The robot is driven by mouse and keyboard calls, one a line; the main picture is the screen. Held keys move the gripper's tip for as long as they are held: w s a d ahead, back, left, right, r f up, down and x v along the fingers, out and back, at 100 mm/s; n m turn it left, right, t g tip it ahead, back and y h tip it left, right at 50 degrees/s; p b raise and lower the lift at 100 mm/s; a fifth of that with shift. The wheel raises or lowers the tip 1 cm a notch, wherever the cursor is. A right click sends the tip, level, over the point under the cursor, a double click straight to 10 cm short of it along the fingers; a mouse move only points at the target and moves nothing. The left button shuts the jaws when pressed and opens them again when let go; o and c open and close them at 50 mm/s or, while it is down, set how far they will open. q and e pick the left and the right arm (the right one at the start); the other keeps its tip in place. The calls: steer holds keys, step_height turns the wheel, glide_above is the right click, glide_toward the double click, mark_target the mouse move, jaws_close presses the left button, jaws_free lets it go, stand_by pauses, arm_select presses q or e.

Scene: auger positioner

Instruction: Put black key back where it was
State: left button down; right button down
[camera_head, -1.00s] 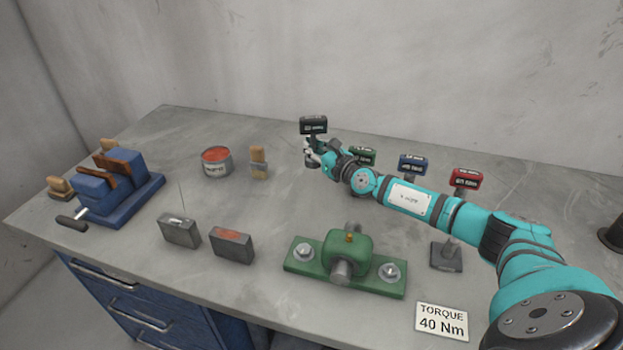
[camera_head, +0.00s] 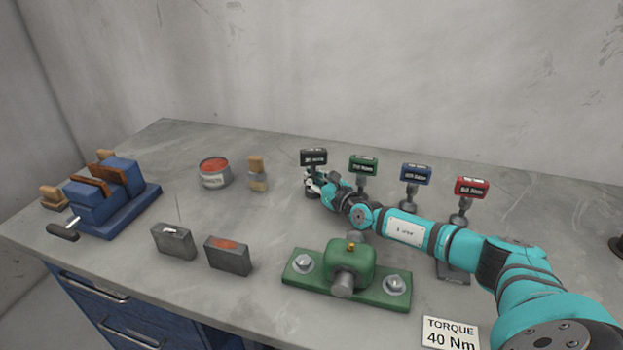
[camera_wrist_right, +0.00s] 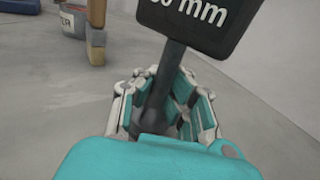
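The black key (camera_head: 314,157) has a dark rectangular head with a white label and stands about upright at the left end of a row of keys. Its head and dark shaft (camera_wrist_right: 166,88) show large in the right wrist view. My right gripper (camera_head: 312,182) has its fingers around the shaft, below the head; they also show in the right wrist view (camera_wrist_right: 162,105) and look closed on it. The key's lower end is hidden by the gripper, so I cannot tell whether it touches the bench. My left gripper is not in view.
Green (camera_head: 363,165), blue (camera_head: 416,174) and red (camera_head: 471,187) keys stand right of the black key, close behind my arm. A can (camera_head: 215,173) and brush (camera_head: 258,174) are to its left. A green fixture (camera_head: 350,265) lies in front. Bare bench surrounds the can.

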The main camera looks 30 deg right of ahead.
steer(key=c, duration=1.5)
jaws_free()
steer(key=shift+r+p, duration=0.25)
steer(key=shift+p, duration=0.15)
steer(key=s, duration=0.7)
steer(key=s+d, duration=0.1)
steer(key=s, duration=0.3)
steer(key=shift+s+r, duration=0.2)
steer(key=shift+s, duration=0.35)
